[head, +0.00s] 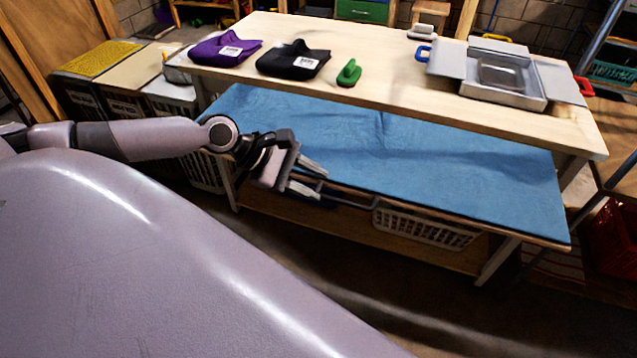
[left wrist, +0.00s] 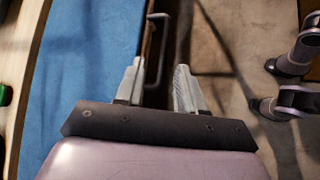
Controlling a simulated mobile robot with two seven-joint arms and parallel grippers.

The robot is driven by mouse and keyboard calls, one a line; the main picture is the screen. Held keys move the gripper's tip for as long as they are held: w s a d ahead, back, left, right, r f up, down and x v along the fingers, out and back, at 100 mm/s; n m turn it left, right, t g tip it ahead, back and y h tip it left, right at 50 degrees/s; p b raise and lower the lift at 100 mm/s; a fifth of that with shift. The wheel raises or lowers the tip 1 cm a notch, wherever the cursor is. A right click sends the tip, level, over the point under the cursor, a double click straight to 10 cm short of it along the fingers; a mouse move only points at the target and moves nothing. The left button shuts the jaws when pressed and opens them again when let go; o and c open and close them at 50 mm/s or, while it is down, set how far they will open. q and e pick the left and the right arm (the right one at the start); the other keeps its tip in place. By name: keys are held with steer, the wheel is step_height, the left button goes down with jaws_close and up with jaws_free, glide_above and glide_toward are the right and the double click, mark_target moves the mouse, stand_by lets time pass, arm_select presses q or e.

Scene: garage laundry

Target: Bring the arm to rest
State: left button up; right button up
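My left gripper (head: 312,178) reaches in from the left in the head view, in front of the near edge of the blue-covered lower board (head: 400,165). It is open and empty, its two fingers apart. In the left wrist view the gripper (left wrist: 158,88) shows its fingers spread, with a dark handle-like bar (left wrist: 154,50) beyond them and the blue surface (left wrist: 90,75) to the left. I cannot tell whether the left finger touches the bar. My right gripper is not in the head view.
The wooden workbench (head: 400,85) holds a purple folded cloth (head: 222,52), a black folded cloth (head: 292,60), a green brush (head: 349,73) and an open grey box (head: 503,95). A white basket (head: 425,229) sits below.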

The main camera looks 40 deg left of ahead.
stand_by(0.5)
arm_select(q)
steer(key=s+d+f+m+g+y, duration=0.1)
steer(key=s+d+f+m, duration=0.3)
steer(key=s+d+m, duration=0.3)
steer(key=s+d+f+m+g, duration=0.1)
steer(key=s+d+f+m, duration=0.2)
steer(key=s+d+m, duration=0.35)
steer(key=s+a+f+m+y, duration=0.1)
steer(key=s+a+m+y, duration=0.5)
steer(key=a+m, duration=0.15)
steer(key=w+d+f+t+h, duration=0.1)
steer(key=w+d+f+t, duration=0.2)
steer(key=w+f+t, duration=0.3)
steer(key=shift+d+f+h, duration=0.15)
steer(key=shift+f+h, duration=0.15)
steer(key=shift+f, duration=1.3)
